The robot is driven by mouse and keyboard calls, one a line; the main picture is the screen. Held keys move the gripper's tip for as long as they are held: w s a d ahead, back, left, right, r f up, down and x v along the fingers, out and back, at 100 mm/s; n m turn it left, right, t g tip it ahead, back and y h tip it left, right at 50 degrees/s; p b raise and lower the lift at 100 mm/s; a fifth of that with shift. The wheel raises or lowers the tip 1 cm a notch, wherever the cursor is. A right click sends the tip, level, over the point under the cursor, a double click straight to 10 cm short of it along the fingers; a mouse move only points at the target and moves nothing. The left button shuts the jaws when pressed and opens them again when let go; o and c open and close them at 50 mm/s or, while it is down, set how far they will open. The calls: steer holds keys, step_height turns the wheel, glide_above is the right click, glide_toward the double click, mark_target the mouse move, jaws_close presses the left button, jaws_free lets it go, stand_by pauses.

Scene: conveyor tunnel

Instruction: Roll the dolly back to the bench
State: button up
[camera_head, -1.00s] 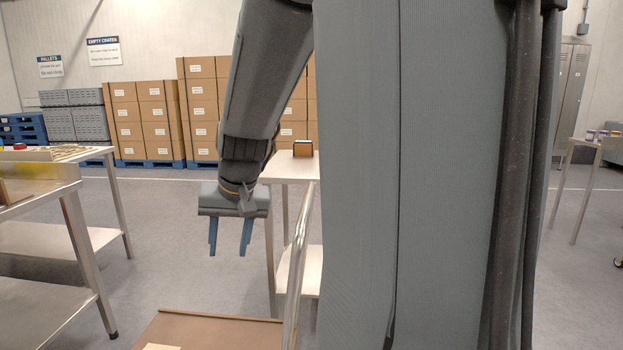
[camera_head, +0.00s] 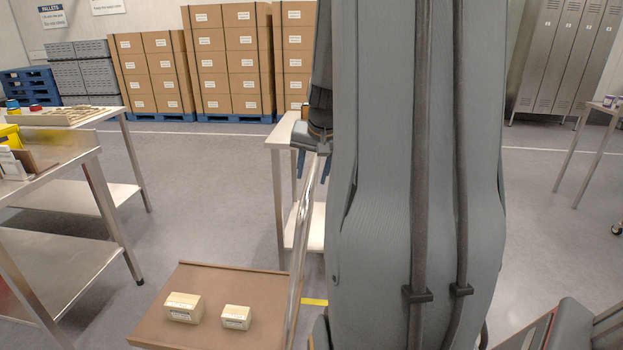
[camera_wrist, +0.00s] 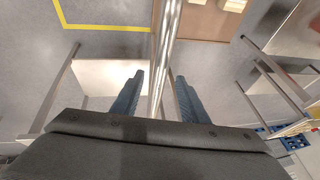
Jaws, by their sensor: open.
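The dolly (camera_head: 225,285) has a flat brown deck with a shiny metal handle (camera_head: 303,215) rising at its right side. It stands on the grey floor and carries two small cardboard boxes. In the wrist view its deck (camera_wrist: 200,22) is at the top, and the handle (camera_wrist: 168,40) runs down between my gripper's blue fingers. My gripper (camera_wrist: 160,76) is open around the handle, with no firm contact visible. In the head view my gripper (camera_head: 298,165) is at the handle's upper end, partly hidden by my arm. A steel bench (camera_head: 75,150) with a lower shelf stands left of the dolly.
A small pale-topped table (camera_head: 284,130) stands just behind the handle. Yellow floor marking (camera_head: 314,302) shows beside the dolly, and a yellow line (camera_wrist: 100,27) in the wrist view. Stacked cartons (camera_head: 235,60) line the back wall. Open floor lies between bench and table.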

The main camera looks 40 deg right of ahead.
mark_target(310, 182)
steer(key=shift+x, duration=1.65)
jaws_close()
